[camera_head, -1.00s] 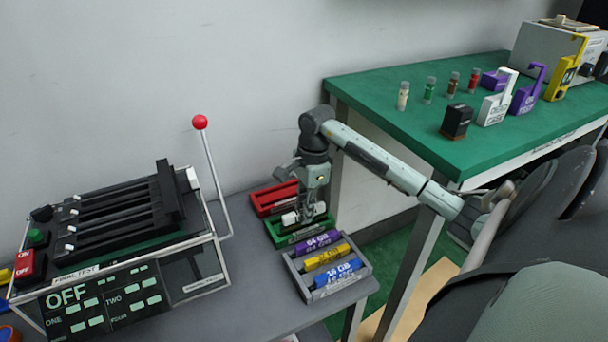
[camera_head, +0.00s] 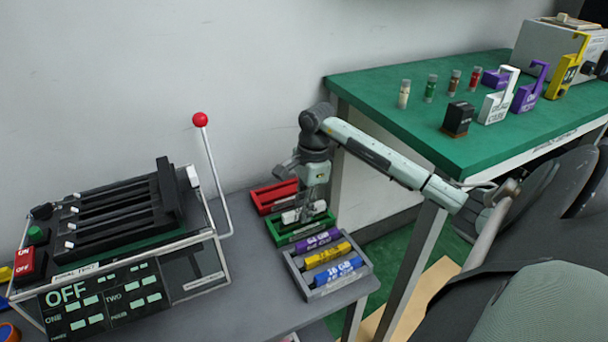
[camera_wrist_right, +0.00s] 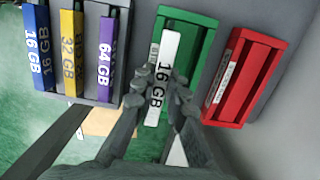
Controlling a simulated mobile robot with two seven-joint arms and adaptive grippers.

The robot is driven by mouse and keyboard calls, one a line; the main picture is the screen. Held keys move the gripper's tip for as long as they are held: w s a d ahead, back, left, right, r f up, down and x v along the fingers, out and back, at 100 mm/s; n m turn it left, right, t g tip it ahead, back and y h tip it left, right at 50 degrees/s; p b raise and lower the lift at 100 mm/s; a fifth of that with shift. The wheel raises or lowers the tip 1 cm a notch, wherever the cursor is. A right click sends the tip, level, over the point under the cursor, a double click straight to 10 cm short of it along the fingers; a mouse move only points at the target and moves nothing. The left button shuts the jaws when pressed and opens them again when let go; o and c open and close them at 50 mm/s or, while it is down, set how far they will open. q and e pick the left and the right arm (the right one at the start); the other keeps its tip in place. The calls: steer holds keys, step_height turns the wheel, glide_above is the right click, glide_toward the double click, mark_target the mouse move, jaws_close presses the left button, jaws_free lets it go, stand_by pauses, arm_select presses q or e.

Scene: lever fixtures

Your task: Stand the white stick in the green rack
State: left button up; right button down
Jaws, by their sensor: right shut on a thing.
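The white stick (camera_wrist_right: 163,62), marked 16 GB, is held between the fingers of my right gripper (camera_wrist_right: 160,82) in the right wrist view. It is over the green rack (camera_wrist_right: 205,16), slightly angled to the rack's long sides. I cannot tell whether it touches the rack floor. In the head view the right gripper (camera_head: 306,206) points down at the green rack (camera_head: 302,238), and the white stick (camera_head: 290,216) shows partly behind the fingers. My left gripper is not in view.
A red rack (camera_head: 272,203) stands behind the green one. A grey rack (camera_head: 350,285) with purple, yellow and blue sticks stands in front. A black test machine (camera_head: 120,240) with a red-knobbed lever (camera_head: 200,120) is at left. A green table (camera_head: 390,105) is at right.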

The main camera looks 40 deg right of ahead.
steer(key=shift+b, duration=0.3)
stand_by(0.6)
steer(key=shift+f+b, duration=1.25)
steer(key=shift+f, duration=0.1)
steer(key=c, duration=1.5)
jaws_free()
steer(key=shift+o, duration=0.2)
steer(key=shift+r, duration=0.1)
